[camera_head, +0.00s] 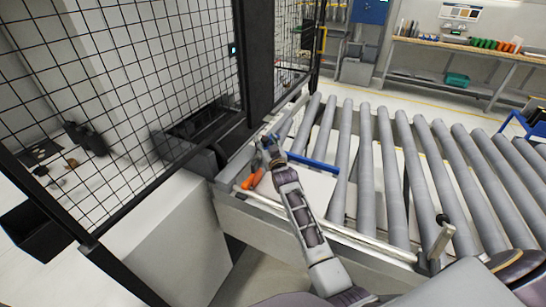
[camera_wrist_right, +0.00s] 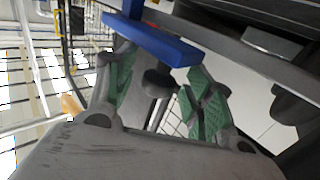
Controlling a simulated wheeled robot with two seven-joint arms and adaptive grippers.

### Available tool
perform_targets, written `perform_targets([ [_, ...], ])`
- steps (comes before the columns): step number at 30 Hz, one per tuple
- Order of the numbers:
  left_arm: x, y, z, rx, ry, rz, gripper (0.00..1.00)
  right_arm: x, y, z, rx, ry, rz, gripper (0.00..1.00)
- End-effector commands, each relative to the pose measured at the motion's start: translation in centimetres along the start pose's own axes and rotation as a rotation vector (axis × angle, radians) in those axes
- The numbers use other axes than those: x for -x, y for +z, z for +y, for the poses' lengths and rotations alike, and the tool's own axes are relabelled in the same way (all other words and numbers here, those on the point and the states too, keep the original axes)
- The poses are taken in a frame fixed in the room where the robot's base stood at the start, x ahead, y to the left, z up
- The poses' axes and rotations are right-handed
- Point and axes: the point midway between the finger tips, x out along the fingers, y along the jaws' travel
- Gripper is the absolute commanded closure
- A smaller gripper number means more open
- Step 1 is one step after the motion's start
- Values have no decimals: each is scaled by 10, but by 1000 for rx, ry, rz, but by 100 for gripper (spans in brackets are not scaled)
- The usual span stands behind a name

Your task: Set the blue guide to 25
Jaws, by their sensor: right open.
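The blue guide (camera_head: 312,163) is a straight blue bar across the near end of the roller conveyor, beside a white panel (camera_head: 308,187). In the right wrist view a blue bar (camera_wrist_right: 150,40) crosses just beyond my fingertips. My right gripper (camera_head: 268,146) is at the left end of the guide, by the conveyor's left rail. In the wrist view its green-padded fingers (camera_wrist_right: 157,72) are apart, with a dark round knob (camera_wrist_right: 157,83) showing between them. I cannot tell whether they touch the knob. No scale or number is readable. My left gripper is not in view.
The roller conveyor (camera_head: 378,170) spreads to the right. An orange part (camera_head: 255,178) lies by the left rail, near my gripper. A black mesh fence (camera_head: 150,70) and dark post (camera_head: 258,60) stand close on the left. A metal lever (camera_head: 440,240) rises from the near rail.

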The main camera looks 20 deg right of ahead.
Motion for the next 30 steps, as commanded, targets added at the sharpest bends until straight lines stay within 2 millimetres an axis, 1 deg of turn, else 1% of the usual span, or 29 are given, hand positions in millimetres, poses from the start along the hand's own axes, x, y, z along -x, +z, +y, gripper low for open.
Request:
perform_targets([
  [30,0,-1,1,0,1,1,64,86,0,0,0,0,-1,47],
])
